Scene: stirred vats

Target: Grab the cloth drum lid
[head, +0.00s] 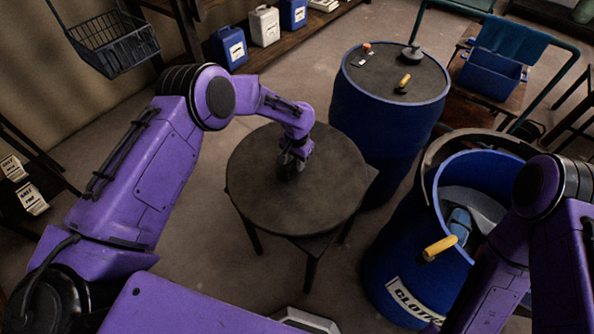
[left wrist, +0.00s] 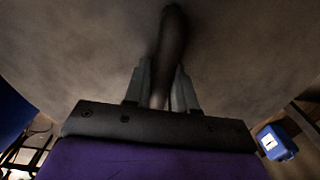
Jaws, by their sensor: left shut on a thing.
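The cloth drum lid (head: 325,200) is a dark, round, flat disc. It lies on a small dark stool (head: 311,268) in the middle of the head view. My left gripper (head: 291,166) is over the lid, left of its middle, and is shut on the lid's upright handle. In the left wrist view the dark handle (left wrist: 172,38) stands between the two fingers, with the lid surface (left wrist: 75,60) behind. The open blue cloth drum (head: 385,268), with a partly hidden label, stands at the lower right. My right gripper is not visible.
A blue drum with its dark lid on (head: 385,120) stands behind and right of the stool. A yellow-handled tool (head: 440,247) leans over the open drum's rim. A wire basket (head: 112,45) hangs at upper left. Floor left of the stool is clear.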

